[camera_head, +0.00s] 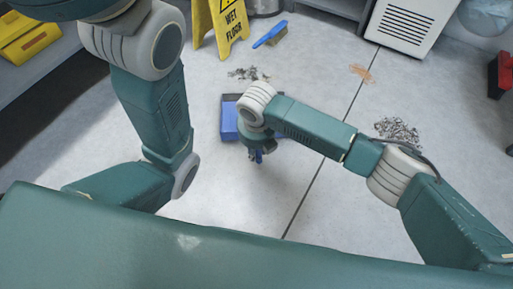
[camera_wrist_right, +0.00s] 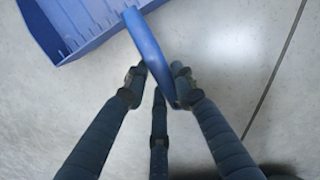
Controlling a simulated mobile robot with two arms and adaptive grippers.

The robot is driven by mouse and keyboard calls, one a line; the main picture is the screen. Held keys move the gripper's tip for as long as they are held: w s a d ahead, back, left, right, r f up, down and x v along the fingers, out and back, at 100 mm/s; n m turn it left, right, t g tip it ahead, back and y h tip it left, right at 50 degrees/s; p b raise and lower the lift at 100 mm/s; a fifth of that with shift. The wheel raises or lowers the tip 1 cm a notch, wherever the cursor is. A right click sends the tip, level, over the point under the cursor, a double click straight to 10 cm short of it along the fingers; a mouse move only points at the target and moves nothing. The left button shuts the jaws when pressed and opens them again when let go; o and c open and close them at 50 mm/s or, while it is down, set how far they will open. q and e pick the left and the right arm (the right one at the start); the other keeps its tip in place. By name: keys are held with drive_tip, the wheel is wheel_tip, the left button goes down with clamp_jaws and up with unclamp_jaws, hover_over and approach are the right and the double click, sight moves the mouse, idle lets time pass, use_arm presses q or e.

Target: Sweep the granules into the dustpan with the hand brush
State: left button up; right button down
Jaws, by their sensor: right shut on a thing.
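The blue dustpan (camera_head: 228,120) lies on the floor, partly hidden behind my right arm. In the right wrist view its pan (camera_wrist_right: 75,22) fills the top left, and its handle (camera_wrist_right: 147,42) runs down between my fingers. My right gripper (camera_head: 257,152) is shut on this handle, with fingers on both sides in the wrist view (camera_wrist_right: 160,80). The blue hand brush (camera_head: 271,34) lies on the floor at the top. One grey pile of granules (camera_head: 247,73) lies beyond the dustpan, and another pile (camera_head: 398,131) lies to the right. My left gripper is out of view.
A yellow wet floor sign (camera_head: 228,22) stands left of the brush. A white vented unit (camera_head: 408,25) stands at the top right. An orange-brown patch (camera_head: 361,73) marks the floor between the piles. Yellow items (camera_head: 27,38) sit at the far left. Floor around the brush is mostly clear.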

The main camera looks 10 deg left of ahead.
drive_tip(key=shift+f+b, duration=0.35)
drive_tip(key=shift+f, duration=0.6)
drive_tip(key=c, duration=1.4)
unclamp_jaws()
drive_tip(key=shift+o, duration=0.2)
